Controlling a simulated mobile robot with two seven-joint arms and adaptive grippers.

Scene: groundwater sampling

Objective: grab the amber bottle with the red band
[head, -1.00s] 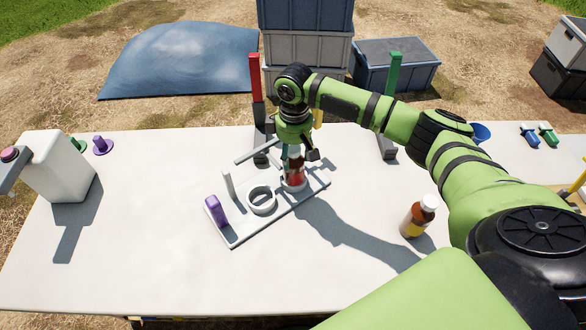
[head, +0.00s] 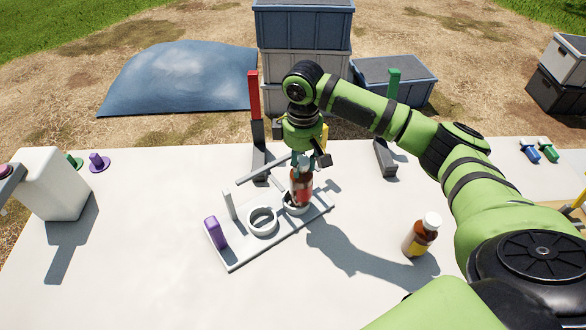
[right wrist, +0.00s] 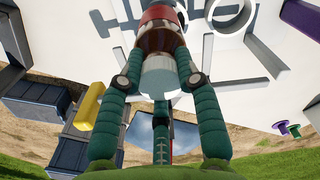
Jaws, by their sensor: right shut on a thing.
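The amber bottle with the red band (head: 301,187) is upright at the right ring of a grey rack (head: 232,266). Its base looks raised to about the ring's rim; I cannot tell whether it touches. My right gripper (head: 303,164) is above it, shut on its upper part. In the right wrist view the green fingers (right wrist: 160,77) close around the bottle (right wrist: 158,38), below its white cap (right wrist: 160,78). Another amber bottle with a yellow band (head: 420,234) stands on the table at the right. My left gripper is not in view.
An empty ring (head: 262,221) and a purple block (head: 215,232) are on the rack. A white jug (head: 52,183) stands at the left. Red (head: 254,95) and green (head: 393,85) posts stand behind. The front of the table is clear.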

